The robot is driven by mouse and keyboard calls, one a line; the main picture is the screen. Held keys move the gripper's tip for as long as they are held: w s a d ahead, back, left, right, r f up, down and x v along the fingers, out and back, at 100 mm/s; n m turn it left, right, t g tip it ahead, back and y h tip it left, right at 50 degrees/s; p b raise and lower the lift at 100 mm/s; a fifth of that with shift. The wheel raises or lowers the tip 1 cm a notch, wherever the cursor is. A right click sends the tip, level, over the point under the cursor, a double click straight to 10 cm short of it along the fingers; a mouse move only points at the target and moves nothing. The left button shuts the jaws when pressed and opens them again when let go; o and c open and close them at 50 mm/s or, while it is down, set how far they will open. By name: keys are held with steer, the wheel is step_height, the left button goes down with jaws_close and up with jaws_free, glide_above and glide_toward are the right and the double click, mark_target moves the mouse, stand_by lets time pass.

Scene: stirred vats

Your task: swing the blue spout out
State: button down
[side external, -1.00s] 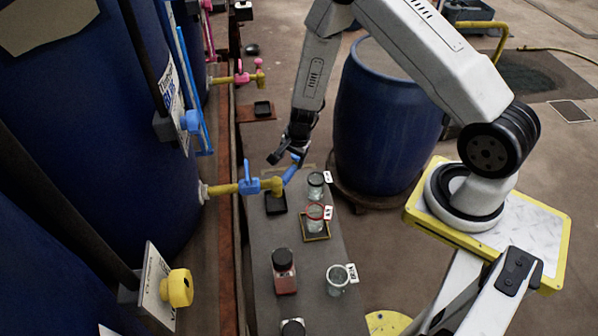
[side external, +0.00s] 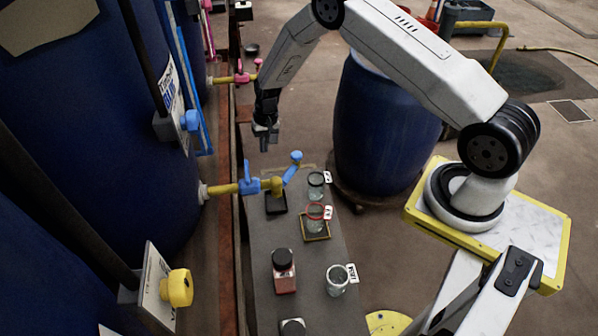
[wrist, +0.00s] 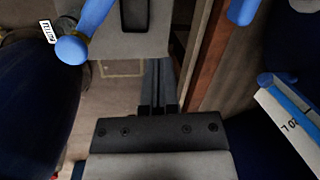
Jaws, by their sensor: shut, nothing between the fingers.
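The blue spout (side external: 290,174) sticks out from the yellow tap pipe of the large blue vat (side external: 95,150), angled up and right in the side view over the grey bench, with a round knob at its end. Its upright blue handle (side external: 248,184) is on the tap. In the wrist view the spout (wrist: 92,20) hangs in the upper left, knob end lowest. My gripper (side external: 265,143) points down above and behind the spout, apart from it. Its fingers (wrist: 158,98) are shut and empty in the wrist view.
A black tray (side external: 276,206) sits below the tap. A blue barrel (side external: 385,130) stands right. A pink tap (side external: 242,78) is behind.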

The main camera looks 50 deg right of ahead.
mark_target(288, 176)
steer(key=shift+w+d+r+n+g+h, duration=0.4)
steer(key=shift+d+n, duration=0.25)
steer(key=shift+n, duration=0.3)
steer(key=shift+w+d+r+n+g+h, duration=0.35)
steer(key=shift+w+d+r+n+g, duration=0.25)
steer(key=shift+n, duration=0.3)
steer(key=shift+w+d+r+n+g+h, duration=0.35)
steer(key=shift+d+n, duration=0.35)
steer(key=shift+n, duration=0.25)
steer(key=shift+f, duration=0.2)
steer(key=s+f, duration=0.6)
steer(key=f, duration=0.4)
steer(key=shift+a, duration=0.2)
steer(key=shift+s, duration=0.1)
